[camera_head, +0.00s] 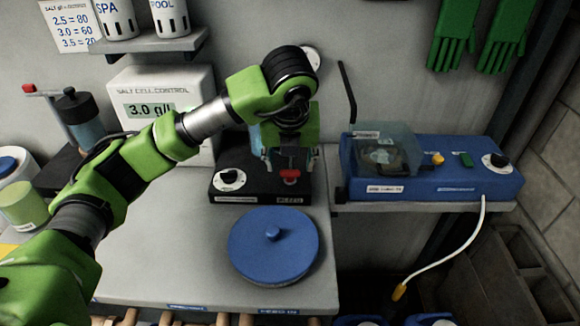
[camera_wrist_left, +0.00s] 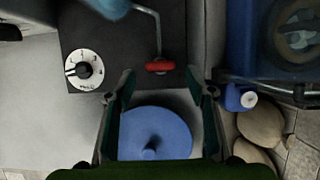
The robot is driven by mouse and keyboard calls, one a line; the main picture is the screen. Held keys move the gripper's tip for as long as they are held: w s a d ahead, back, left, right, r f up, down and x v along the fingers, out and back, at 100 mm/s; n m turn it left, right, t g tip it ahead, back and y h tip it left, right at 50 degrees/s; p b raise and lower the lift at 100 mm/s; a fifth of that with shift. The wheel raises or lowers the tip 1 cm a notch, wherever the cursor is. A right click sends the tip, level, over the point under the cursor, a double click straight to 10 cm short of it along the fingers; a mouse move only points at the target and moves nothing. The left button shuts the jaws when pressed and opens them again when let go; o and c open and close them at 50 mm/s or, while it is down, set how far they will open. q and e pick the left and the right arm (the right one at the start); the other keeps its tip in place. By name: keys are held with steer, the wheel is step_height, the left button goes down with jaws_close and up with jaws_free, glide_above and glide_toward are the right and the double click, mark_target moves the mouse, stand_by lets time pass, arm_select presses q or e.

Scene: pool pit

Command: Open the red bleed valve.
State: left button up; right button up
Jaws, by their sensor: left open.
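A red valve handle (camera_head: 289,176) shows at the front of the black unit (camera_head: 240,187), just below my left gripper's fingers. The wrist view shows the red handle (camera_wrist_left: 160,67) at the end of a bent metal rod. My left gripper (camera_head: 288,160) is open, its fingers pointing down toward the handle. In the wrist view the fingers (camera_wrist_left: 160,80) stand apart, one on each side of the handle, with gaps. I cannot tell whether it lies level with the fingertips. The gripper hides part of the unit's back. My right gripper is not in view.
A blue round lid (camera_head: 272,245) lies on the counter in front. A white dial (camera_head: 229,179) is left of the handle. The blue device (camera_head: 430,180) stands at right. A canister (camera_head: 80,115) with a red-tipped bar stands at left, near the salt cell control box (camera_head: 165,90).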

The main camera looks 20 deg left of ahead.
arm_select(q)
steer(key=v, duration=0.8)
steer(key=shift+r, duration=0.35)
steer(key=shift+s, duration=0.1)
